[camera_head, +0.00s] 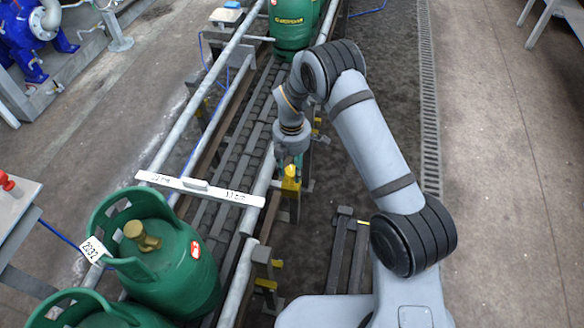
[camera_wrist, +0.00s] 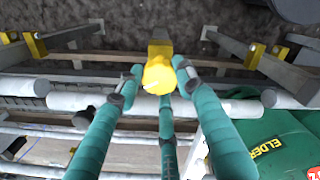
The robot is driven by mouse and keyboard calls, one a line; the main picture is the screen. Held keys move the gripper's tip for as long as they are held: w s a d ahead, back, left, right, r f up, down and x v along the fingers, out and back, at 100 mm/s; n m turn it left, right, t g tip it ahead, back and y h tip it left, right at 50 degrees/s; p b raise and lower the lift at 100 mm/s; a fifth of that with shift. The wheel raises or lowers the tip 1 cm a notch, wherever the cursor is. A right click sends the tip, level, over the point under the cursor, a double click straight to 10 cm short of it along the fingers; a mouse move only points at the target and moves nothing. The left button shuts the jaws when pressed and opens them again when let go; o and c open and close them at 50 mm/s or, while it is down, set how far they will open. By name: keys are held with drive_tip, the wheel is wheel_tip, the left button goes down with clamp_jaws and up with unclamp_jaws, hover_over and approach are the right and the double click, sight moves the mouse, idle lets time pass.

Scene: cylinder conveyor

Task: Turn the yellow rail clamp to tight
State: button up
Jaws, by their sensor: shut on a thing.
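The yellow rail clamp (camera_head: 290,186) sits beside the right conveyor rail in the head view, just under my gripper (camera_head: 290,150). In the wrist view the clamp's round yellow knob (camera_wrist: 158,76) is near the middle, with a small white mark on its face and a yellow block behind it. The teal fingers of my gripper (camera_wrist: 157,88) reach around the knob from left, right and below, and are shut on it. The exact finger contact is partly hidden, and I cannot read the clamp's setting.
Green gas cylinders (camera_head: 160,260) stand at the lower left, and another (camera_head: 292,25) stands farther up the conveyor (camera_head: 225,170). A white labelled bar (camera_head: 200,188) crosses the line. Other yellow fittings (camera_wrist: 255,55) are on nearby brackets. Open floor (camera_head: 500,130) lies to the right.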

sight(290, 171)
drive_tip(key=shift+s+a, duration=0.15)
drive_tip(key=shift+a, duration=0.25)
drive_tip(key=o, duration=0.9)
drive_tip(key=shift+o, duration=1.2)
drive_tip(key=shift+d, duration=0.2)
wheel_tip(290, 171, up, 12)
